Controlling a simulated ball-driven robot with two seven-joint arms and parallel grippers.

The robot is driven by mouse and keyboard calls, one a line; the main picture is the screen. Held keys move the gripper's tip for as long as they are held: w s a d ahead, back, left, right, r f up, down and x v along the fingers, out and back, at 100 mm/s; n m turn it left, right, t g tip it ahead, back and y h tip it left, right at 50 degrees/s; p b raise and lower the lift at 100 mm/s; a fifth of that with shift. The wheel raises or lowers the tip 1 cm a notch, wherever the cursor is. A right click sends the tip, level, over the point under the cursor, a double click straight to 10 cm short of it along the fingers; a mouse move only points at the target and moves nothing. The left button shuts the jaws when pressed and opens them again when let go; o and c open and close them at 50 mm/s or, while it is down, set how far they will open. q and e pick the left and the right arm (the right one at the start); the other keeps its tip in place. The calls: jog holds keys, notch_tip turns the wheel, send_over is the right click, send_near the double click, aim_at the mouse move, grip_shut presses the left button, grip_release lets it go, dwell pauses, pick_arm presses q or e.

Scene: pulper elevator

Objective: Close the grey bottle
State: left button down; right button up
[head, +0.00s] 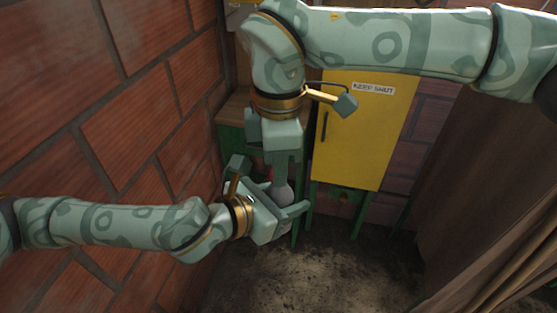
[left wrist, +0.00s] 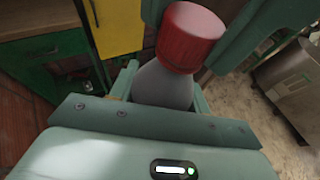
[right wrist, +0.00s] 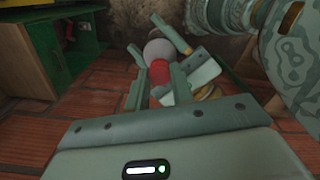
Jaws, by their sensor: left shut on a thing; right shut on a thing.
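The grey bottle (head: 284,193) is held between the fingers of my left gripper (head: 275,190), in front of the green cabinet. Its rounded shoulder shows in the left wrist view (left wrist: 163,88) and its grey end in the right wrist view (right wrist: 158,49). The red cap (left wrist: 190,36) is at the bottle's neck, touching it; it also shows in the right wrist view (right wrist: 160,71). I cannot tell how far down it sits. My right gripper (head: 285,172) comes from above and is shut on the cap, one finger on each side. The fingers mostly hide the cap in the head view.
A yellow cabinet (head: 362,130) labelled "KEEP SHUT" stands behind to the right. A green cabinet with a wooden top (head: 236,110) is behind the grippers. A brick wall (head: 130,100) is close on the left. A brown curtain (head: 480,190) hangs at right. The floor below is clear.

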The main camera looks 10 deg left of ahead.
jog(key=shift+w+m, duration=0.1)
jog(key=shift+m, duration=0.9)
jog(key=o, duration=0.9)
jog(key=shift+o, duration=0.2)
jog(key=shift+r, duration=2.3)
jog(key=shift+f, duration=0.1)
jog(key=shift+c, duration=0.5)
